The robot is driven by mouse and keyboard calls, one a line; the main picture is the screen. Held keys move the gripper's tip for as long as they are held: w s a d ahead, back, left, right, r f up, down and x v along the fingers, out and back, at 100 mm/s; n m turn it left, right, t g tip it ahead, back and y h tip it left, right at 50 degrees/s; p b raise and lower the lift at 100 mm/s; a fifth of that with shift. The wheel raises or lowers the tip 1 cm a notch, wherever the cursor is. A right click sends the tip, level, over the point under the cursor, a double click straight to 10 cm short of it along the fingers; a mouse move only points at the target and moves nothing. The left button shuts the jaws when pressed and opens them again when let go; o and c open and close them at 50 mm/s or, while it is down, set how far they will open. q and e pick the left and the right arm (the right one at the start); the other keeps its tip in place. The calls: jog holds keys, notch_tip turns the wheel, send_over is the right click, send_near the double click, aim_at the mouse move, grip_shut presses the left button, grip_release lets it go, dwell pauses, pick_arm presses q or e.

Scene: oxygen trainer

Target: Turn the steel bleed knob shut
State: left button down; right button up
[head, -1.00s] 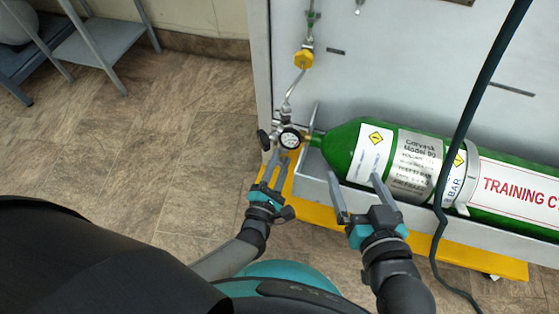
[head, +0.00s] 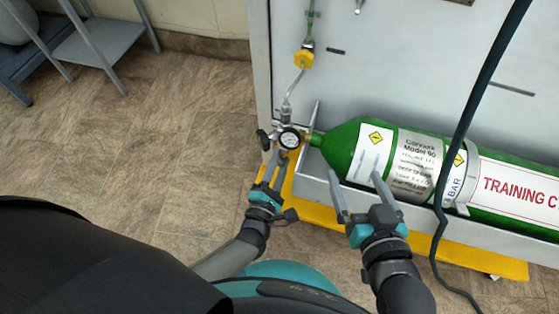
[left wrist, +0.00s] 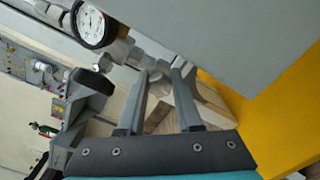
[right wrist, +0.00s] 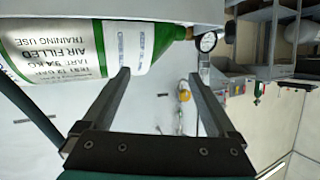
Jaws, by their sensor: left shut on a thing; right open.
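The steel bleed knob (left wrist: 158,68) shows in the left wrist view, on a steel fitting beside the round white gauge (left wrist: 92,24). My left gripper (left wrist: 163,74) is shut on it, and the fingers cover part of it. In the head view my left gripper (head: 275,158) reaches up just below the gauge (head: 290,139), and the knob is mostly hidden there. My right gripper (head: 357,178) is open and empty in front of the green cylinder (head: 342,145). In the right wrist view my right gripper (right wrist: 159,75) has nothing between its fingers.
A black knob (head: 264,140) sits left of the gauge. A steel pipe with a yellow fitting (head: 303,59) rises above it. The cylinder lies in a grey tray along a grey panel (head: 400,65). A black hose (head: 465,130) hangs across it.

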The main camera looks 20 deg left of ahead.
pick_arm(q)
jog(key=m, duration=0.4)
jog(key=shift+m, duration=0.3)
jog(key=m, duration=0.3)
jog(key=shift+m, duration=0.3)
jog(key=m, duration=0.4)
jog(key=shift+m+p, duration=0.3)
jog(key=shift+m, duration=0.9)
jog(key=m, duration=0.2)
jog(key=shift+f+m, duration=0.1)
jog(key=shift+m, duration=0.2)
jog(key=m, duration=0.3)
jog(key=shift+m, duration=0.3)
jog(key=m, duration=0.3)
jog(key=shift+a+m, duration=0.1)
jog(key=shift+m, duration=0.3)
jog(key=m, duration=0.6)
pick_arm(e)
jog(key=shift+s+d+f+g+h, duration=0.15)
jog(key=shift+d+f+g+h, duration=0.4)
jog(key=shift+d+g, duration=0.4)
pick_arm(q)
jog(key=shift+m, duration=0.3)
pick_arm(e)
jog(key=shift+a, duration=0.1)
